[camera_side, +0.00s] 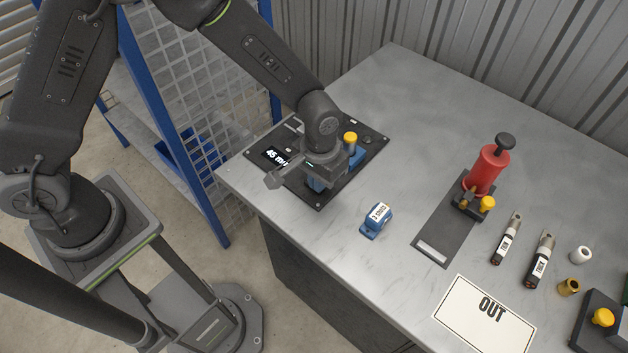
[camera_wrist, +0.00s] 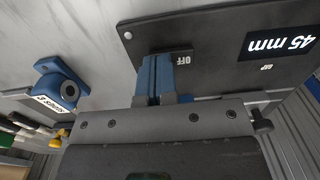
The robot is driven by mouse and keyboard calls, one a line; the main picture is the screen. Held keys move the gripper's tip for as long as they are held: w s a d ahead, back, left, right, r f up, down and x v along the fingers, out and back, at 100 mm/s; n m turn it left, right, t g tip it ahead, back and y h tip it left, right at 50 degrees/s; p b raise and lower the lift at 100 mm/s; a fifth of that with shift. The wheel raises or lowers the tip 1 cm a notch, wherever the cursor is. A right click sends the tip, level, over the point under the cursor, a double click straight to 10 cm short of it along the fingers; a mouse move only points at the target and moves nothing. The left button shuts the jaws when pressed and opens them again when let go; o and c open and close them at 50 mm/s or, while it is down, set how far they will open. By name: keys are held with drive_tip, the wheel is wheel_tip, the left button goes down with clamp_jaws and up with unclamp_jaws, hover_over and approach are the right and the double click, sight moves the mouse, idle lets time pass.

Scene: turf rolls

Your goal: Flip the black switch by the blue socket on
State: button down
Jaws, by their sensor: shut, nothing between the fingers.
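A black panel (camera_side: 342,178) lies on the bench, and it also fills the upper right of the wrist view (camera_wrist: 218,45). It carries a "45 mm" display (camera_wrist: 284,42) and an "OFF" label (camera_wrist: 182,60). My gripper (camera_side: 317,184) is low over the panel's near part. In the wrist view its blue fingers (camera_wrist: 155,76) are together and empty, beside the "OFF" label. I cannot make out the black switch; my fingers may hide it. A blue part (camera_side: 356,157) under a yellow knob (camera_side: 350,138) shows behind my gripper; I cannot tell if it is the socket.
A small blue labelled block (camera_side: 377,220) stands on the bench right of the panel. Further right are a red cylinder (camera_side: 487,170) on a dark plate, two labelled tools, small fittings and an "OUT" card (camera_side: 484,318). A blue-framed mesh stands left. The far bench is clear.

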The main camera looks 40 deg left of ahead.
drive_tip(key=shift+r, duration=3.5)
drive_tip(key=shift+a+r, duration=0.15)
drive_tip(key=shift+r, duration=0.1)
drive_tip(key=s+a+r+t, duration=0.5)
drive_tip(key=s+a+r, duration=1.1)
drive_tip(key=r, duration=0.2)
drive_tip(key=shift+r+t, duration=0.3)
